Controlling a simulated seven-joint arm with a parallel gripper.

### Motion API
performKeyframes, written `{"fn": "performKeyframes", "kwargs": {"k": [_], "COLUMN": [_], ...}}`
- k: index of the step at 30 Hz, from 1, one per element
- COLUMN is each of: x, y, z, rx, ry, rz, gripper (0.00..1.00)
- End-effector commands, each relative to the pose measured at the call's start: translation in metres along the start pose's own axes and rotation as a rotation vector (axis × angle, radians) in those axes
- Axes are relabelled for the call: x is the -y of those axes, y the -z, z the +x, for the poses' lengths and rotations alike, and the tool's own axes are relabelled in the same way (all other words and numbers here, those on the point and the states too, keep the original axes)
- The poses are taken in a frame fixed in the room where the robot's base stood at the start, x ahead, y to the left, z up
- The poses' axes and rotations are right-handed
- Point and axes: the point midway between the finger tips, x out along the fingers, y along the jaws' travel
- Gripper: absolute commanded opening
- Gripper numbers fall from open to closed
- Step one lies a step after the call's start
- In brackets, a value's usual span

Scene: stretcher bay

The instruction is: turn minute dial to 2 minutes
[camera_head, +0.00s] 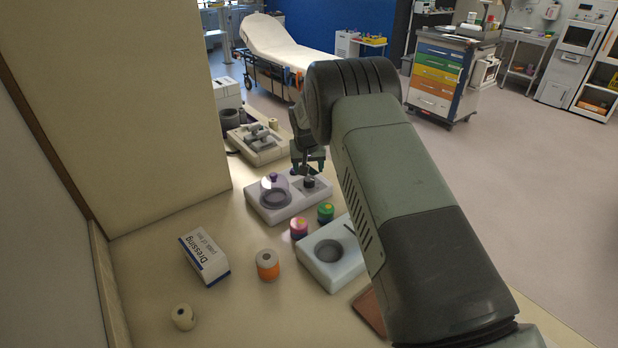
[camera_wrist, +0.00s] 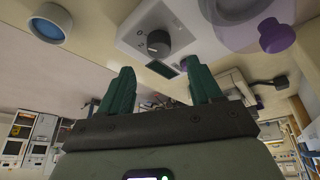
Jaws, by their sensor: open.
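The dial (camera_wrist: 158,43) is a dark grey round knob on a pale panel with small marks around it, in the wrist view. It sits on the right part of a white device (camera_head: 265,210) in the head view, partly below my gripper (camera_head: 308,168). In the wrist view, the two green fingers of my gripper (camera_wrist: 160,68) are apart and empty, with the dial beyond the gap between their tips. They look apart from the dial. I cannot read the dial's setting. A small dark display (camera_wrist: 160,69) lies on the panel near the dial.
A clear purple dome (camera_head: 275,188) stands on the same device, left of the dial. Pink (camera_head: 299,228) and green (camera_head: 325,212) jars and a white device with a round well (camera_head: 329,252) stand in front.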

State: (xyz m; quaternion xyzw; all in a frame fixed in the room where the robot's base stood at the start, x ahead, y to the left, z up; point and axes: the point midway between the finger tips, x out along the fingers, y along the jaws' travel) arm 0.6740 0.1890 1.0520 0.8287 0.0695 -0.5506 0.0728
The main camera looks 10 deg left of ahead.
Motion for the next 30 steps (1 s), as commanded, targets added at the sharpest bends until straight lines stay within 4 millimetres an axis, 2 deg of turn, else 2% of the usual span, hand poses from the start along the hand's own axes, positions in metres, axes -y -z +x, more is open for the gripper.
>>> {"fn": "performKeyframes", "kwargs": {"k": [3, 9, 15, 23, 24, 30], "x": [-0.001, -0.001, -0.001, -0.001, -0.001, 0.0], "y": [-0.002, -0.001, -0.001, 0.0, 0.0, 0.0], "z": [0.026, 0.056, 0.068, 0.069, 0.069, 0.069], "rx": [0.003, 0.001, 0.001, 0.0, 0.0, 0.0], "ry": [-0.001, 0.0, 0.0, 0.0, 0.0, 0.0], "rz": [0.001, 0.001, 0.001, 0.001, 0.001, 0.001], "gripper": [0.64, 0.64, 0.64, 0.64, 0.62, 0.32]}}
